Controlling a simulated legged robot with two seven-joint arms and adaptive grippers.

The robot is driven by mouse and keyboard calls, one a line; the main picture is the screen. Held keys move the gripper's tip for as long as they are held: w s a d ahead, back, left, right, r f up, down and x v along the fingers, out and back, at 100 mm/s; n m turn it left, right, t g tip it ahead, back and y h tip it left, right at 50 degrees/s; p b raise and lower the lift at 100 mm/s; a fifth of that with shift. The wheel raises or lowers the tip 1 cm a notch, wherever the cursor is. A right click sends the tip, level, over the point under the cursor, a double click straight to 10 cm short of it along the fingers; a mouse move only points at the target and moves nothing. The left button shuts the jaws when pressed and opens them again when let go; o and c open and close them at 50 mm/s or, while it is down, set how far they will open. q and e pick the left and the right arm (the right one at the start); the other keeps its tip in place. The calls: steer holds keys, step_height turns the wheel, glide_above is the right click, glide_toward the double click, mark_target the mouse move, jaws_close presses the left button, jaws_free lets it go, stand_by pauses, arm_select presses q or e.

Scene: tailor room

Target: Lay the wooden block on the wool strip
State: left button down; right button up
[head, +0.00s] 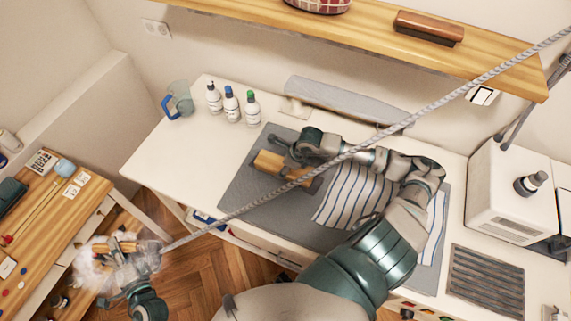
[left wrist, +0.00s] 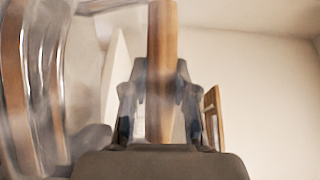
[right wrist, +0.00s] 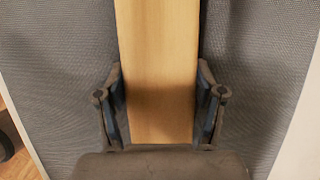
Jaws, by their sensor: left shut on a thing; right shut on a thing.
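A pale wooden block (head: 271,164) is held low over the grey mat on the white table. My right gripper (head: 300,163) is shut on it; in the right wrist view the block (right wrist: 158,60) stands between both fingers. A darker grey band runs along the block there; I cannot tell whether it is the wool strip or shadow, nor whether the block touches it. My left gripper (head: 128,262) is off the table's left side, shut on a brown wooden handle (left wrist: 161,70), apparently of an iron, blurred, with whitish haze around it.
A grey braided hose (head: 400,117) crosses the view to my left gripper. A striped cloth (head: 345,200) lies on the grey mat (head: 245,195). Several bottles (head: 231,104) and a blue-handled jug (head: 180,98) stand at the back. A wooden shelf (head: 370,40) overhangs. A white machine (head: 510,195) stands right.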

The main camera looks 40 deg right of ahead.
steer(key=shift+s+f, duration=0.15)
steer(key=shift+f, duration=0.2)
arm_select(q)
steer(key=shift+d+f+b, duration=0.15)
steer(key=shift+d+b, duration=0.15)
steer(key=shift+b, duration=0.1)
arm_select(e)
steer(key=shift+d+f, duration=0.25)
steer(key=shift+d, duration=0.1)
steer(key=shift+c, duration=0.9)
arm_select(q)
steer(key=shift+d+f, duration=0.1)
steer(key=shift+f, duration=0.1)
arm_select(e)
steer(key=shift+s+d+f, duration=0.1)
steer(key=shift+s+f, duration=0.05)
steer(key=shift+f, duration=0.2)
arm_select(q)
steer(key=shift+s, duration=0.1)
arm_select(e)
steer(key=o, duration=1.6)
arm_select(q)
steer(key=shift+w+f, duration=0.1)
steer(key=shift+w, duration=0.15)
arm_select(e)
steer(key=shift+o, duration=0.7)
steer(key=shift+w, duration=0.2)
